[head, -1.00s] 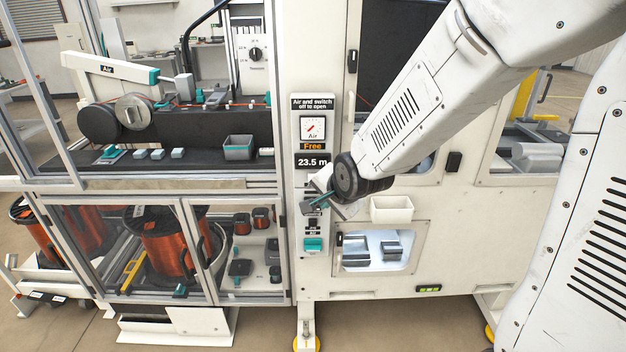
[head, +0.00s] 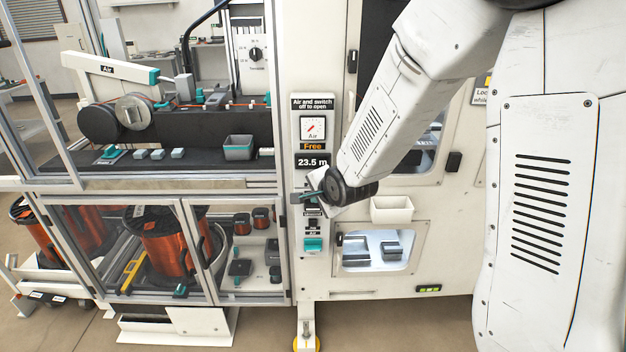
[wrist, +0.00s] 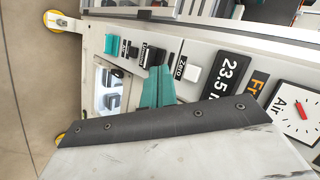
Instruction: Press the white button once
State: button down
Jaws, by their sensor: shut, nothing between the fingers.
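The white button (wrist: 192,73) shows in the wrist view on the panel, beside the black "Zero" label and below the 23.5 m display (wrist: 228,80). In the head view my gripper covers that part of the panel, and I cannot make the button out. My gripper (wrist: 158,73) has teal fingers, shut together and empty. In the wrist view the fingertips are near the panel, just left of the "Zero" label. In the head view my gripper (head: 302,197) is in front of the panel, below the display. I cannot tell whether it touches the panel.
An Air gauge (head: 313,129) sits above the display. A teal switch (head: 313,245) and a black switch (head: 312,224) sit lower on the panel. A white bin (head: 391,209) juts out to the right. A framed glass enclosure (head: 200,250) stands to the left.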

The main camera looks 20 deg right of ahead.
jog(key=shift+w+d, duration=0.3)
jog(key=shift+w, duration=0.6)
jog(key=shift+w+d, duration=0.3)
jog(key=shift+w, duration=0.65)
jog(key=shift+w+d, duration=0.3)
jog(key=shift+w, duration=0.6)
jog(key=shift+w, duration=0.1)
jog(key=shift+w+d, duration=0.15)
jog(key=shift+w, duration=0.15)
jog(key=shift+w+d, duration=0.15)
jog(key=shift+w, duration=0.35)
dwell(0.4)
dwell(0.4)
jog(key=shift+s+a, duration=0.3)
jog(key=shift+s, duration=0.6)
jog(key=s, duration=0.1)
jog(key=s+a, duration=0.1)
jog(key=s, duration=0.2)
jog(key=shift+s+a, duration=0.3)
jog(key=shift+s, duration=0.1)
